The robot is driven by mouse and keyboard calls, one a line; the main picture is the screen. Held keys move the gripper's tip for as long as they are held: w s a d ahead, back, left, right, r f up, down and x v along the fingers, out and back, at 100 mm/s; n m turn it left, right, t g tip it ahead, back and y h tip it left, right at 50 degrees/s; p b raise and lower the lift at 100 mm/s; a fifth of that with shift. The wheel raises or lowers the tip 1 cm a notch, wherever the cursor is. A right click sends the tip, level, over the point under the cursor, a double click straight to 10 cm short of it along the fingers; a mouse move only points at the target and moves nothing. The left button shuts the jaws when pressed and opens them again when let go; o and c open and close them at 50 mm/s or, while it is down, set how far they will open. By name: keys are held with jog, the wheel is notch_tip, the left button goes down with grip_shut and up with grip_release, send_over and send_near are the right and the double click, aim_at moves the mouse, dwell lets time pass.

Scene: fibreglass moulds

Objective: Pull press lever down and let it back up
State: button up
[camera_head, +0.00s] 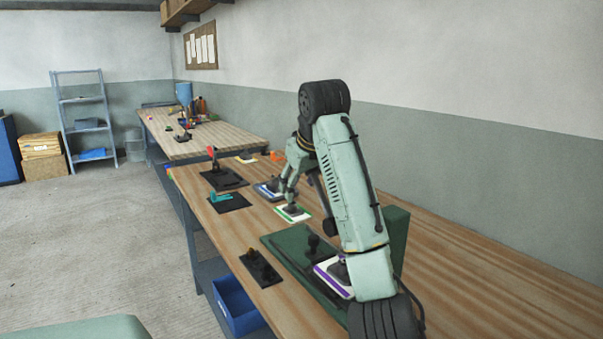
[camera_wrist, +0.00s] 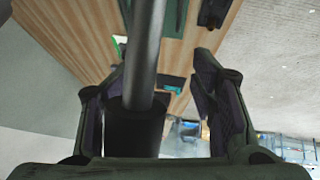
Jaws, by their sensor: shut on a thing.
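My gripper (camera_head: 287,194) is low over the long wooden bench, among several small fixtures. In the wrist view, a dark round bar with a thicker black sleeve (camera_wrist: 134,128) runs between the fingers of my gripper (camera_wrist: 160,75). I take this bar for the press lever (camera_wrist: 147,45), and the gripper is shut on it. The bar lies closer to the left finger in that view. In the head view the lever cannot be told apart from the gripper and arm. A white-and-green plate with a dark fixture (camera_head: 293,212) is just below the gripper.
A red-tipped lever on a black base (camera_head: 222,179) and a teal part on a black plate (camera_head: 228,203) stand to the left. A green board (camera_head: 285,243) and a black fixture (camera_head: 261,268) are nearer. A blue bin (camera_head: 238,305) is below the bench edge.

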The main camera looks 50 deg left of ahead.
jog(key=r, duration=0.1)
jog(key=s+d+r, duration=0.1)
jog(key=r, duration=0.1)
jog(key=shift+s+d+r, duration=0.2)
jog(key=shift+s, duration=0.15)
jog(key=s+d+b, duration=0.1)
jog(key=s+d, duration=0.1)
jog(key=d, duration=1)
jog(key=shift+s+d+b, duration=0.2)
jog(key=shift+s+b, duration=0.1)
jog(key=shift+b, duration=0.1)
dwell(0.4)
jog(key=shift+p, duration=0.35)
dwell(0.6)
